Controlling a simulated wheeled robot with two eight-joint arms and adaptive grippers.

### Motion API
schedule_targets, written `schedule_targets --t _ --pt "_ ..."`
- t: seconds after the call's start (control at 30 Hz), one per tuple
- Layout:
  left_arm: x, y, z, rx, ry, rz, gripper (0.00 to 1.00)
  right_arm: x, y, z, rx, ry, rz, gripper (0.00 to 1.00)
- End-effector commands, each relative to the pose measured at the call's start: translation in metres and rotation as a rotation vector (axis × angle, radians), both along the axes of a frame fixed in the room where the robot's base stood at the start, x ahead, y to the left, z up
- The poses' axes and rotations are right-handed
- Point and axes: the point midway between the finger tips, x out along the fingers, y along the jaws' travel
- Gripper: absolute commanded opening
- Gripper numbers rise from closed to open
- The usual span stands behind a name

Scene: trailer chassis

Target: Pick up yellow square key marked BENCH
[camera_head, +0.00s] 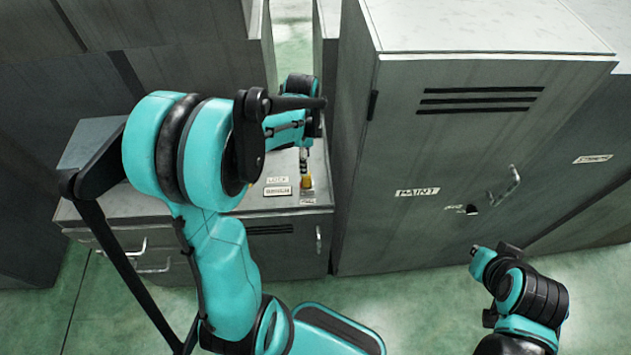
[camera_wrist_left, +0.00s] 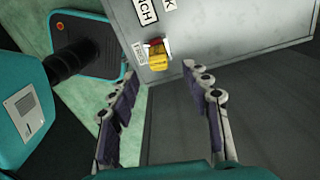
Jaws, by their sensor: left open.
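In the head view my left gripper (camera_head: 304,158) points down just above the key.
A tall grey cabinet (camera_head: 433,150) marked PAINT stands close to the right of the key, with a handle (camera_head: 505,187) on its door. The low cabinet (camera_head: 225,205) has handles on its front. Green floor (camera_head: 420,310) is open in front.

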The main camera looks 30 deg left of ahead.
Motion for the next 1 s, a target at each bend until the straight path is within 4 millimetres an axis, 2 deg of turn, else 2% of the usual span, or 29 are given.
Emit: schedule_targets --t 0.5,0.6,0.83,0.87,1.0 --pt "-0.002 -0.005 -0.069 0.000 0.001 -0.003 0.48 0.000 0.000 -0.020 0.000 0.000 0.000 0.00" --pt "-0.002 -0.005 -0.076 0.000 0.001 -0.003 0.48 0.000 0.000 -0.021 0.000 0.000 0.000 0.00" --pt "-0.002 -0.005 -0.077 0.000 0.001 -0.003 0.48 0.000 0.000 -0.021 0.000 0.000 0.000 0.00" --pt "-0.002 -0.005 -0.077 0.000 0.001 -0.003 0.43 0.000 0.000 -0.021 0.000 0.000 0.000 0.00" --pt "-0.002 -0.005 -0.076 0.000 0.001 -0.003 0.06 0.000 0.000 -0.021 0.000 0.000 0.000 0.00"
